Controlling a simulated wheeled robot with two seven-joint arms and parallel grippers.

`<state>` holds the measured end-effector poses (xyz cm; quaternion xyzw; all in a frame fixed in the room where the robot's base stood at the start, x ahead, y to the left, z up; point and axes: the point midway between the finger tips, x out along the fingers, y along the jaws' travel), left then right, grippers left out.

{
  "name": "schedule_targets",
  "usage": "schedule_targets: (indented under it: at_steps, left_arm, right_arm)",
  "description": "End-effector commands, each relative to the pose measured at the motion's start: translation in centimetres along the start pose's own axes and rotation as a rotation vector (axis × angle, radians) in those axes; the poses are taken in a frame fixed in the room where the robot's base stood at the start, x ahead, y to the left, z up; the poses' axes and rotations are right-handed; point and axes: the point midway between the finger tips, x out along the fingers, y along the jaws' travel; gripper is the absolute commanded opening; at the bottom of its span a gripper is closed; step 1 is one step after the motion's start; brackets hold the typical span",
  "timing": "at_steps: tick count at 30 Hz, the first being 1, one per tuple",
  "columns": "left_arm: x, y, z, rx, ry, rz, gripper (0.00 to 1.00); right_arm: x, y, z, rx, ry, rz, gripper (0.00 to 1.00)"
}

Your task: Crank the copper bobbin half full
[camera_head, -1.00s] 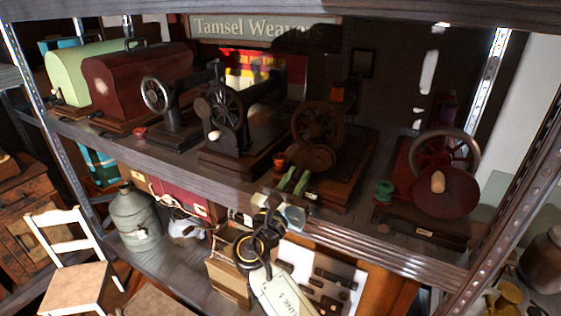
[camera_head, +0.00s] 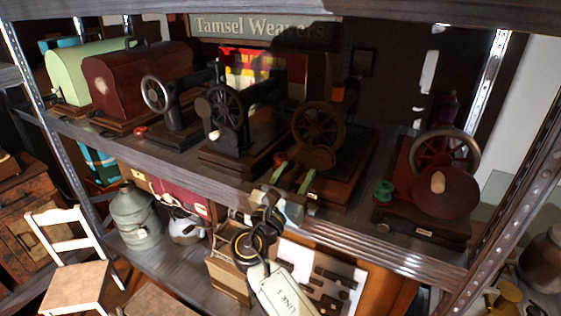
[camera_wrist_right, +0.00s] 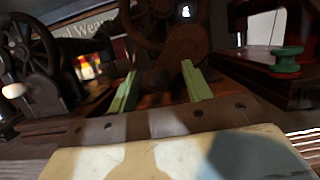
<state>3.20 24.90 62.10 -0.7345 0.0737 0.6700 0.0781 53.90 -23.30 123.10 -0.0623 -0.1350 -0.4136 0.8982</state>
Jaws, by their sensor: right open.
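A small orange-brown piece (camera_head: 280,159), perhaps the copper bobbin, shows at the front of a dark brown wheeled machine (camera_head: 319,121) in the middle of the shelf. I cannot make out any thread level on it. A brown disc on that machine also shows in the wrist view (camera_wrist_right: 188,52). My right gripper (camera_head: 294,178) is at the shelf's front edge, before this machine. Its green fingers are spread with nothing between them, and they point toward the machine in the wrist view (camera_wrist_right: 160,90). My left gripper is not in view.
A black machine with a pale crank knob (camera_head: 203,106) stands to the left. A red machine with a wooden knob (camera_head: 437,182) and a green spool (camera_head: 384,190) stand to the right. The metal shelf edge (camera_head: 385,252) runs below my gripper.

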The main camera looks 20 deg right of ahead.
Motion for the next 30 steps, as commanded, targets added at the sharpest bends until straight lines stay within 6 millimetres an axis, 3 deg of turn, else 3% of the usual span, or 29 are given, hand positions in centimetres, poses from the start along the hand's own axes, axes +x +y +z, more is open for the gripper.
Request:
schedule_targets:
  at_steps: [8,30]
  left_arm:
    - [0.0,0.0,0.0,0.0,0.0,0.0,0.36]
    - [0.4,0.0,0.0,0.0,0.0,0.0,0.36]
  right_arm:
    - [-0.6,0.0,0.0,0.0,0.0,0.0,0.49]
    - [-6.5,0.0,0.0,0.001,0.0,0.001,0.49]
